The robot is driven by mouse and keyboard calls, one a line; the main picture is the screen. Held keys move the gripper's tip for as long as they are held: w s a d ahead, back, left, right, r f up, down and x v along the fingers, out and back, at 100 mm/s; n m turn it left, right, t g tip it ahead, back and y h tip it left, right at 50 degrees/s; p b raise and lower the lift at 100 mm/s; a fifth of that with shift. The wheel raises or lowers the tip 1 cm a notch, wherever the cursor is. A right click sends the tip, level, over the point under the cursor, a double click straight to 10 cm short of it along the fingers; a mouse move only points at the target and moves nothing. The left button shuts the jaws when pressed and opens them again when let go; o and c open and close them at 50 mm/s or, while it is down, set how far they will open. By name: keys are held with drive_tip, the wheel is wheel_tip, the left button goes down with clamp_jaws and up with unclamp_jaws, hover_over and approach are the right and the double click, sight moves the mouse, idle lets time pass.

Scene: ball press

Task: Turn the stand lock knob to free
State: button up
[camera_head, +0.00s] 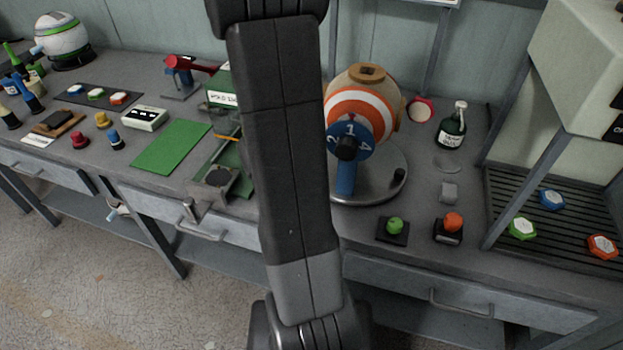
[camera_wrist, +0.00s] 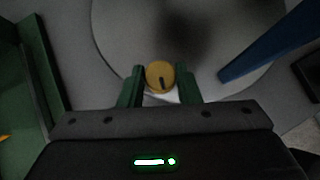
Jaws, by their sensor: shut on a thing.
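The stand lock knob (camera_wrist: 160,75) shows in the wrist view as a round brass-yellow disc with a dark mark pointing towards the picture's bottom. My gripper (camera_wrist: 160,86) is shut on it, with one green finger on each side. A pale patch (camera_wrist: 174,96) shows partly beneath the knob; no wording is readable. The knob is at the edge of the stand's round grey base (camera_wrist: 120,30). In the head view the stand (camera_head: 345,180) has a blue upright and carries a wooden ball (camera_head: 365,110) with orange and white bands. My arm hides the knob and gripper there.
The stand's blue upright (camera_wrist: 270,45) is to the right of my gripper in the wrist view. A green-walled fixture (camera_wrist: 33,75) is to the left. In the head view, a dark bottle (camera_head: 452,128) and green and orange buttons (camera_head: 395,227) are right of the stand.

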drive_tip(key=shift+d+n+t+y+b, duration=0.1)
drive_tip(key=shift+n+t+y+b, duration=0.4)
drive_tip(key=shift+n+b, duration=0.6)
drive_tip(key=shift+y, duration=0.3)
drive_tip(key=o, duration=1)
drive_tip(key=shift+p+v, duration=3.4)
drive_tip(key=shift+v, duration=3.55)
